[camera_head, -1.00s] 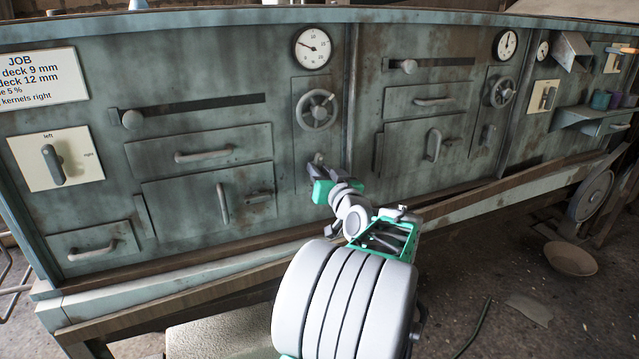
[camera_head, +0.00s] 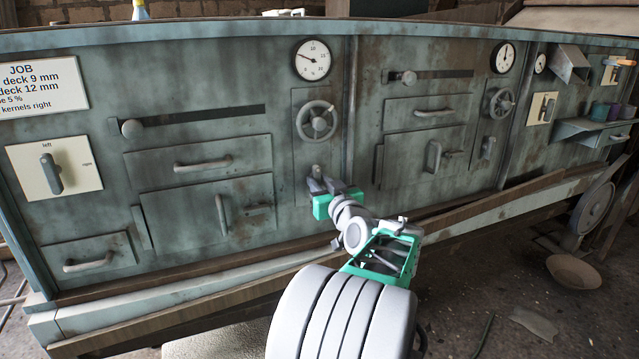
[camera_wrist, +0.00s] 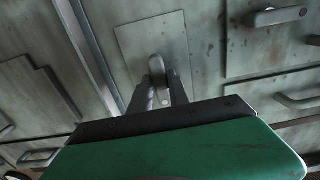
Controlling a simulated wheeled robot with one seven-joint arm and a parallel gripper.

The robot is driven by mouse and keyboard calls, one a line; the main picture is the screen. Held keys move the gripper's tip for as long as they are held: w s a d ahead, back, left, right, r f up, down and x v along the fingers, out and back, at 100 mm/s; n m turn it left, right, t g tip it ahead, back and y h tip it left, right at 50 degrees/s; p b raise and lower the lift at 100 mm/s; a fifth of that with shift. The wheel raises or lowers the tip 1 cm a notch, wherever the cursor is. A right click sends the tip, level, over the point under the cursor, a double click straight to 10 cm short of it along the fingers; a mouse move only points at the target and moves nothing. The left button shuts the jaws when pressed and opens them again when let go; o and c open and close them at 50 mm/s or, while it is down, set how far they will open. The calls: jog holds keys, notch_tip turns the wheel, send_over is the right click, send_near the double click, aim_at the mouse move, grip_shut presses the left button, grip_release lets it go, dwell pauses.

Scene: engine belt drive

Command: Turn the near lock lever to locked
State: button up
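The near lock lever (camera_wrist: 157,68) is a small grey lever on a plate below the near handwheel. My gripper faces the panel right at the lever. In the wrist view its two dark fingers (camera_wrist: 160,92) stand apart, one on each side of the lever's lower part. I cannot tell whether either finger touches the lever.
The near handwheel (camera_head: 316,121) and a gauge (camera_head: 312,60) sit above the lever. A drawer handle (camera_head: 222,214) is to the left, and a vertical post (camera_head: 351,110) is close on the right. A wooden rail (camera_head: 480,208) runs below the panel.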

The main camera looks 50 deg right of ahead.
jog(key=o, duration=0.4)
jog(key=shift+c, duration=0.2)
jog(key=p+v, duration=0.2)
jog(key=v, duration=0.5)
jog(key=shift+s+a, duration=0.2)
jog(key=shift+s, duration=0.15)
